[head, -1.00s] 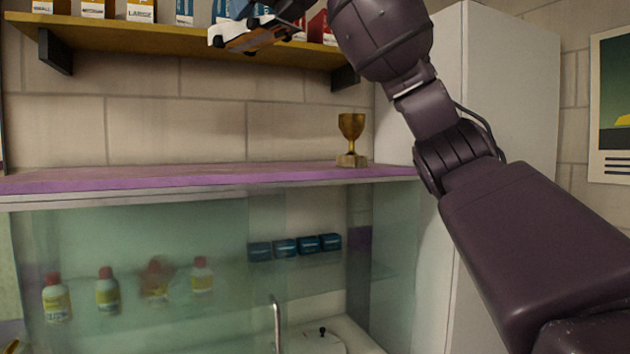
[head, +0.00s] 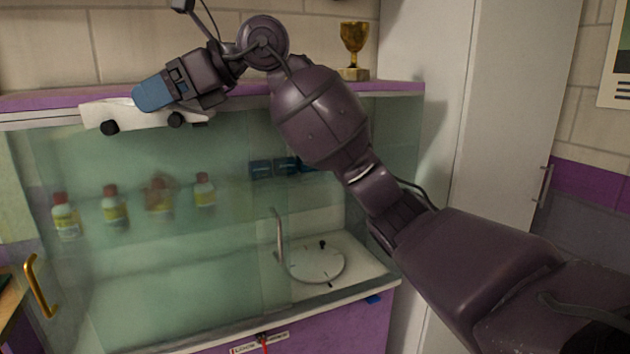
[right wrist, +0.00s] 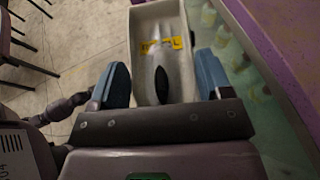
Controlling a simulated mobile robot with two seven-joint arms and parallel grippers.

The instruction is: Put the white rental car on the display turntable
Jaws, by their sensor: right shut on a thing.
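The white car (head: 140,118) is in my right gripper (head: 153,95), in front of the upper glass and purple top edge of the case at left in the head view. Two dark wheels show. In the right wrist view, the white car (right wrist: 158,28) with a yellow marking lies between the blue fingers of the right gripper (right wrist: 163,84). The display turntable (head: 316,264), a pale round disc with a small black knob, sits on the case floor at right. No car is on it. My left gripper is not in view.
A glass pane (head: 150,260) covers the left of the case, with a metal handle (head: 279,238) near the turntable. Several bottles (head: 115,208) stand behind it. A gold trophy (head: 353,48) stands on top. A tall white cabinet (head: 500,110) is at right.

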